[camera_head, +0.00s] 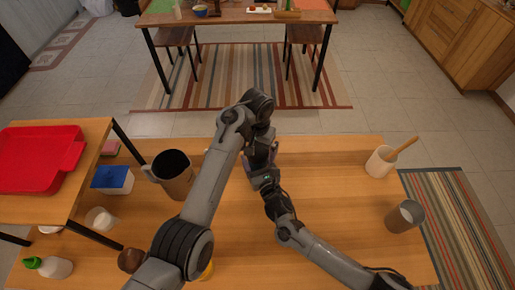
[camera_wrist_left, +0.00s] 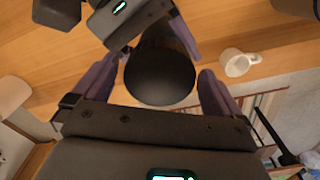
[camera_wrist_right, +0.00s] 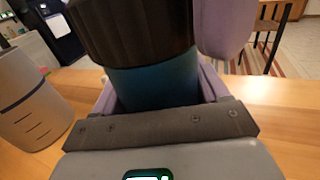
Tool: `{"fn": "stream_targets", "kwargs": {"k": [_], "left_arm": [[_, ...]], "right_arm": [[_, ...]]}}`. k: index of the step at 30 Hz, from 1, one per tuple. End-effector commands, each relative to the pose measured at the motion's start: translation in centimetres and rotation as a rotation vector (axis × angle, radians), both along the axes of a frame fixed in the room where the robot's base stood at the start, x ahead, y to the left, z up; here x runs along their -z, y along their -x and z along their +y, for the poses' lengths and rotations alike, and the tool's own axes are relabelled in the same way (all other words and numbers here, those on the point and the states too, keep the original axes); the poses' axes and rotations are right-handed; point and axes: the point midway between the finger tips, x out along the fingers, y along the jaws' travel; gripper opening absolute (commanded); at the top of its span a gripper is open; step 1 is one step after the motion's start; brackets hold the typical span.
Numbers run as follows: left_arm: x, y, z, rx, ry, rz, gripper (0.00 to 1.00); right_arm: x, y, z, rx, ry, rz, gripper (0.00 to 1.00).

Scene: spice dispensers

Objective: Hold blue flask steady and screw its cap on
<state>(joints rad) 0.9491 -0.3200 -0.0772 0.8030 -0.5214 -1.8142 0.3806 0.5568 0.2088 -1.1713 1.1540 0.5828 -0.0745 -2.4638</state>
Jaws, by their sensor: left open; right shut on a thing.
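The blue flask (camera_wrist_right: 152,82) stands upright between the fingers of my right gripper (camera_wrist_right: 158,92), which is shut on its body. The black cap (camera_wrist_right: 130,28) sits on top of the flask; I cannot tell how tight it is. In the left wrist view the round cap (camera_wrist_left: 160,78) shows from above. My left gripper (camera_wrist_left: 162,84) is open, with one purple finger on each side of the cap and a gap visible at the right finger. In the head view both grippers meet mid-table at the left gripper (camera_head: 262,150), and the flask is mostly hidden.
A dark-topped brown container (camera_head: 175,178) stands left of my left arm. The table's right middle is clear.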

Motion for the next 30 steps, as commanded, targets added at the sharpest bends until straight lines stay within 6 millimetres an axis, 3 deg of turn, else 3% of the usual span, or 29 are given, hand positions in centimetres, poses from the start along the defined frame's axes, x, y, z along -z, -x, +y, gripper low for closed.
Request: {"fn": "stream_targets", "kwargs": {"k": [5,16,30], "left_arm": [[-0.7,0.0,0.0,-0.001,0.001,-0.002,1.0],[-4.3,0.0,0.0,-0.001,0.0,0.0,1.0],[-4.5,0.1,0.1,-0.019,-0.004,0.004,0.97]], "right_arm": [[0.1,0.0,0.0,0.0,0.001,0.001,0.0],[0.1,0.0,0.0,0.0,0.001,0.001,0.0],[0.1,0.0,0.0,0.0,0.001,0.001,0.0]]}}
